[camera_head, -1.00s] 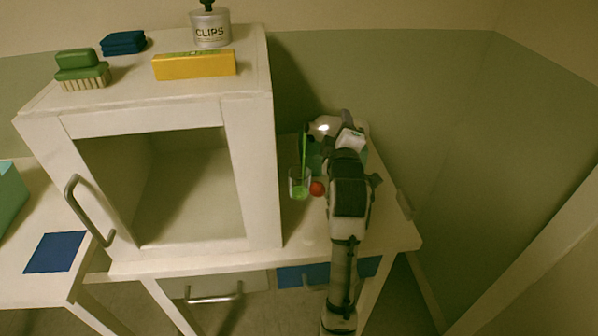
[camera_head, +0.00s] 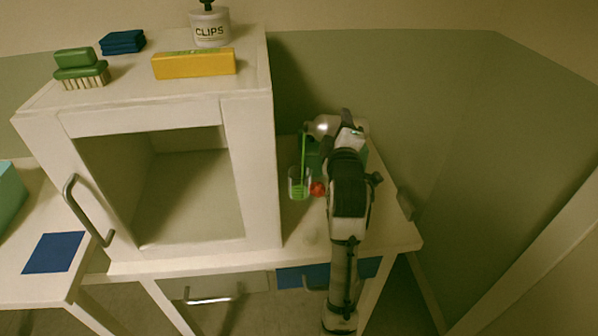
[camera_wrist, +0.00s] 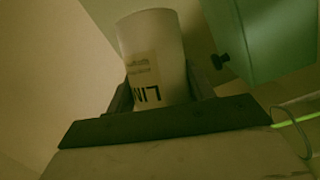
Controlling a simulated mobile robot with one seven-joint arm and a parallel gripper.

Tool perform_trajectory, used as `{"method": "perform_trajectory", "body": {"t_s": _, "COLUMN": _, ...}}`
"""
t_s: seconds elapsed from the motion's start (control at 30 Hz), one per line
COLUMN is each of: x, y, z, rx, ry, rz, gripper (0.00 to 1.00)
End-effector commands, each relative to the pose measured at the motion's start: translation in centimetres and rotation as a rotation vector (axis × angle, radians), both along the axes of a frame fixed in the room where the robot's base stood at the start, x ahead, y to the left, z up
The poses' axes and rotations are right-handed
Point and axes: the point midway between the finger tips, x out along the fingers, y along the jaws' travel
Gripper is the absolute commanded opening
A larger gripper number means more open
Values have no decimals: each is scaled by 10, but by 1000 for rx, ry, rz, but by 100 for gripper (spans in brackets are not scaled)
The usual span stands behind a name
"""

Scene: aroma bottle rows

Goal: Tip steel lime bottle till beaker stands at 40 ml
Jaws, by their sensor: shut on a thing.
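The steel lime bottle (camera_head: 322,126) is tipped over at the back of the table in the head view, partly behind my arm. In the wrist view the bottle (camera_wrist: 152,50) shows a label with upside-down letters reading "LIM". My gripper (camera_wrist: 160,95) is shut on it, a finger on each side. A thin green stream (camera_head: 304,150) falls from the bottle side into the clear beaker (camera_head: 299,185). The beaker stands upright and holds green liquid in its lower part; its marks are too small to read. Part of the beaker rim and the stream show at the wrist view's right edge.
A red round thing (camera_head: 317,189) sits right beside the beaker. A white open-fronted cabinet (camera_head: 257,180) stands close on the left, with a yellow box (camera_head: 194,64), a green brush (camera_head: 80,70) and a clips jar (camera_head: 211,28) on top. The table front is clear.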

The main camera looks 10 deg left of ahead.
Motion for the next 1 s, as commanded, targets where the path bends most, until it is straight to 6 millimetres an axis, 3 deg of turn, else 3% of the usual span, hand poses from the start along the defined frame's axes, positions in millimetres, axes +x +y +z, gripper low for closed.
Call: {"method": "perform_trajectory", "body": {"t_s": 1.0, "x": -1, "y": 1, "z": 3, "rx": -29, "ry": -21, "rz": 0, "gripper": 21}}
